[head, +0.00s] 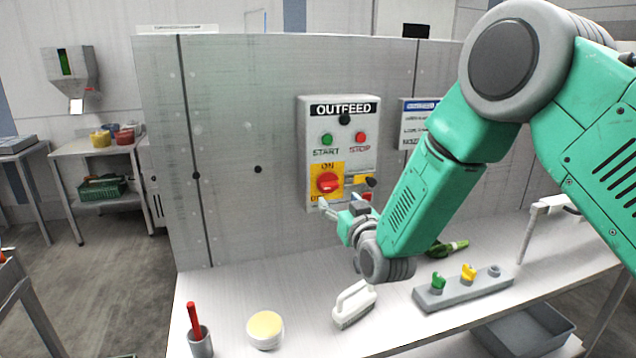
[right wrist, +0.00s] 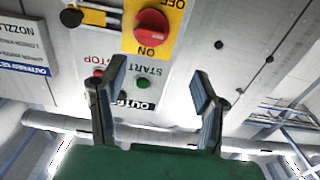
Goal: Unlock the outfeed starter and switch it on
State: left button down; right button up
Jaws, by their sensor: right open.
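The grey OUTFEED starter box (head: 312,150) is on the upright metal panel, with a green START button (head: 327,139) and a red STOP button (head: 361,137). Its red rotary switch (head: 328,182) sits on a yellow ON/OFF plate; I cannot tell its setting for sure. The switch also shows in the right wrist view (right wrist: 152,25), upside down. A black knob-like part on a small yellow plate (right wrist: 93,17) is beside it. My right gripper (right wrist: 158,88) is open and empty, in front of the box. In the head view (head: 340,207) it is low before it. My left gripper is not in view.
On the bench are a red-handled tool in a grey cup (head: 201,343), a round yellow-topped tub (head: 265,330), a white handled block (head: 354,304) and a grey rack (head: 462,290) with coloured knobs. A sign (head: 417,122) is right of the box. The panel left of it is clear.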

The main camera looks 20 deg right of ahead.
aim_at(333, 187)
jog(key=w, duration=0.4)
jog(key=shift+d+f, duration=0.1)
jog(key=shift+d, duration=0.1)
jog(key=w, duration=0.1)
jog(key=w+d+p, duration=0.1)
jog(key=w, duration=0.1)
jog(key=w+d, duration=0.1)
jog(key=w, duration=0.1)
jog(key=shift+w+d+f, duration=0.1)
jog(key=shift+f, duration=0.1)
jog(key=shift+w, duration=0.3)
jog(key=shift+w+a, duration=0.2)
jog(key=shift+a, duration=0.25)
jog(key=shift+w+a+r, duration=0.1)
jog(key=shift+w+a, duration=0.15)
jog(key=shift+a, duration=0.5)
jog(key=shift+s+d, duration=0.1)
jog(key=shift+d, duration=0.15)
jog(key=c, duration=0.7)
jog(key=shift+d, duration=0.3)
jog(key=c, duration=0.5)
jog(key=shift+o, duration=0.3)
jog(key=shift+d, duration=0.25)
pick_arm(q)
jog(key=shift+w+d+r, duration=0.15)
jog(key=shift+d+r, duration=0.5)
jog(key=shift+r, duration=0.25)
pick_arm(e)
jog(key=shift+f, duration=0.2)
